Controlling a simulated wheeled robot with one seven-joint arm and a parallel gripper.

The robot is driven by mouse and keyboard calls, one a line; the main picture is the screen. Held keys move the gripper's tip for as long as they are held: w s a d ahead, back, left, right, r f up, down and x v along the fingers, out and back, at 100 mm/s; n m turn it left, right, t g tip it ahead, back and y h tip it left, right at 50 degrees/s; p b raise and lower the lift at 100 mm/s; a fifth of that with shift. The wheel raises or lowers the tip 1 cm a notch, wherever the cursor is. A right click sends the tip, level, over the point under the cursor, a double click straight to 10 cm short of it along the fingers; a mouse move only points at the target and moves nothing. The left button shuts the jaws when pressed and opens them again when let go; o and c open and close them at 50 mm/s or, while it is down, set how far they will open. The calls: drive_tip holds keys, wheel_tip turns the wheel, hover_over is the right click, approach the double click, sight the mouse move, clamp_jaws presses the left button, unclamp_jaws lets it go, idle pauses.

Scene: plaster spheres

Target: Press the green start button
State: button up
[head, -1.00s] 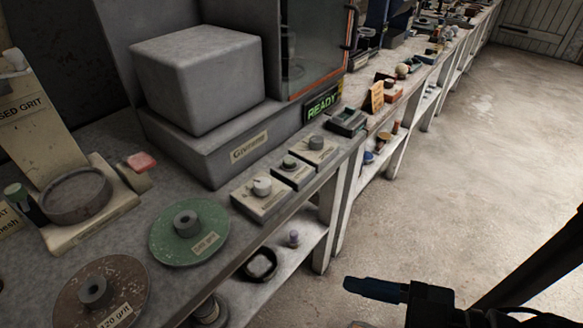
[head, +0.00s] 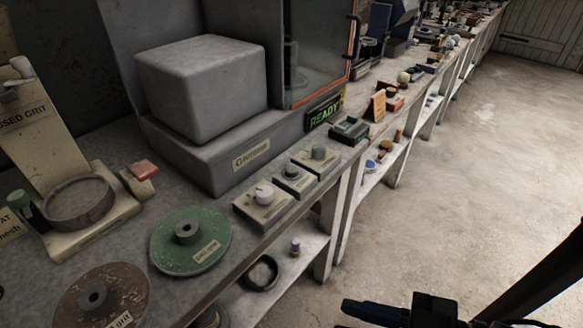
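I cannot make out a clearly labelled green start button. A small box with a dark greenish knob (head: 291,171) sits in the middle of a row of three control boxes along the bench's front edge. Beside it are a box with a white knob (head: 264,193) and a box with a grey knob (head: 318,152). A dark box with a greenish top (head: 348,127) sits further along. My gripper (head: 372,311) is low at the bottom edge, out over the floor, apart from the bench and boxes. Its blue-dark fingertip shows side-on, so its opening is not clear.
A grey machine (head: 214,145) with a glass door and a green READY display (head: 324,113) stands behind the boxes. A green grit disc (head: 190,242) and a brown disc (head: 100,298) lie left. The concrete floor (head: 470,160) on the right is clear.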

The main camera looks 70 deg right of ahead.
clamp_jaws()
idle(1.1)
